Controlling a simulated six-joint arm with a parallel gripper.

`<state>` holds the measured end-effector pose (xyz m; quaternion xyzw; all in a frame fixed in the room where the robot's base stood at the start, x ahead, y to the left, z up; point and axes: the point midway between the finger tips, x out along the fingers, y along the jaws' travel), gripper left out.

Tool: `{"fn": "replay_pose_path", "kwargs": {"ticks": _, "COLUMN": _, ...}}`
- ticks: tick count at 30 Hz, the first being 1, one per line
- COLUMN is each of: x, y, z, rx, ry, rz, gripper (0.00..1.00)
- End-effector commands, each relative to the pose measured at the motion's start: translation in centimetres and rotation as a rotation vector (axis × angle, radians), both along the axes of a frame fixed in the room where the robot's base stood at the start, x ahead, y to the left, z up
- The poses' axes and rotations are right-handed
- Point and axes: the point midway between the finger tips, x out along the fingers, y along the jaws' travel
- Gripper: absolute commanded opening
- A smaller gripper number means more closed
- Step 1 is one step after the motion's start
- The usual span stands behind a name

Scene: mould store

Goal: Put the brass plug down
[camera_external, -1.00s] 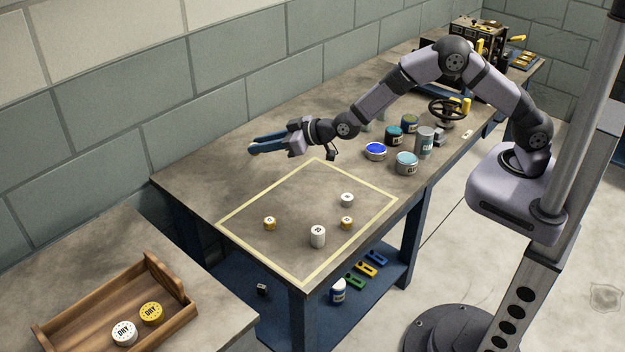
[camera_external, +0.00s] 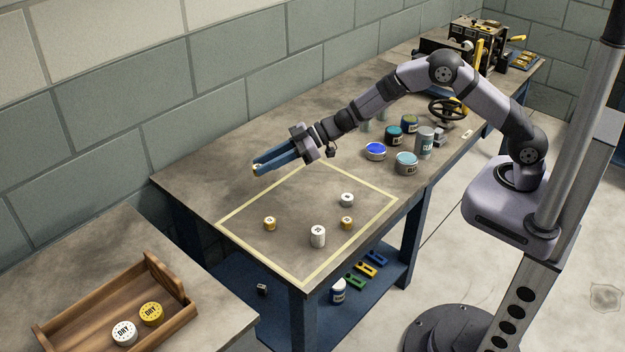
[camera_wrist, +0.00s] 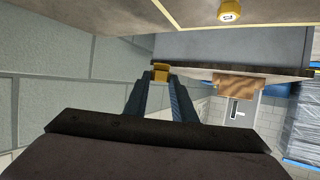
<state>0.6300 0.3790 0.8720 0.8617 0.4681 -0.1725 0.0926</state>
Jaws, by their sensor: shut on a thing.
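My gripper (camera_external: 257,168) is shut on a small brass plug (camera_wrist: 161,72), which sits between the fingertips in the wrist view. In the external view only a yellowish bit of this plug (camera_external: 254,171) shows at the finger ends. The gripper is held out over the far left part of the bench, near the far left side of a pale taped outline (camera_external: 246,199). Two more brass plugs stand inside the outline, one at the left (camera_external: 270,223) and one at the right (camera_external: 347,223). One brass piece also shows at the top of the wrist view (camera_wrist: 229,11).
Two white pieces, a short one (camera_external: 347,200) and a taller one (camera_external: 318,237), stand inside the outline. Several tins, including a blue-topped one (camera_external: 376,151), stand to its right. A wooden tray (camera_external: 80,312) with two "DRY" pieces lies on the lower-left table. The block wall rises behind.

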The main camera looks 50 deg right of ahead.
Motion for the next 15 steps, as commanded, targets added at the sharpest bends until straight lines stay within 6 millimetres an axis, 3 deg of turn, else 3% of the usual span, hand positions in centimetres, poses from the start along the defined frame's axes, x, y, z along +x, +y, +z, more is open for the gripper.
{"fn": "replay_pose_path", "kwargs": {"ticks": 11, "x": -0.1, "y": -1.3, "z": -1.6, "rx": 0.0, "ry": -0.002, "rz": 0.055, "gripper": 0.0}}
{"fn": "replay_pose_path", "kwargs": {"ticks": 15, "x": -0.1, "y": -1.3, "z": -3.1, "rx": 0.001, "ry": 0.001, "rz": 0.053, "gripper": 0.0}}
